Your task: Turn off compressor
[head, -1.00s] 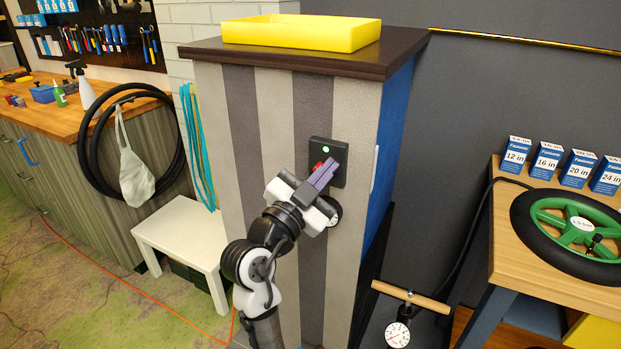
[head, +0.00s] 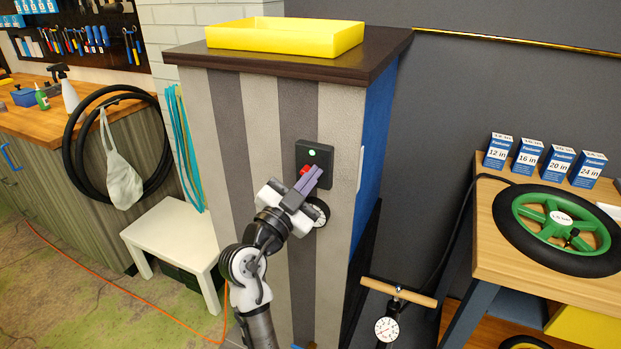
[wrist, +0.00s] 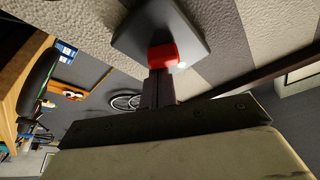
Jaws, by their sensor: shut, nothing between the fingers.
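The compressor (head: 262,120) is a tall grey-striped cabinet with a dark top and a blue side. On its front is a dark switch box (head: 325,160) with a pale greenish light (head: 311,150) and a red switch (head: 304,169). My gripper (head: 313,176) is shut and empty, its fingertips in front of the box's lower part by the red switch. In the wrist view the shut fingers (wrist: 158,80) reach up to the red switch (wrist: 163,55) on the dark box (wrist: 150,28). They overlap its lower edge; I cannot tell whether they touch. My gripper partly hides a round gauge (head: 319,213).
A yellow tray (head: 285,45) sits on the cabinet top. A white stool (head: 172,232) stands at left, a floor pump (head: 388,328) at lower right. A table (head: 485,235) with a green wheel (head: 560,210) is at right. An orange cord (head: 110,288) crosses the floor.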

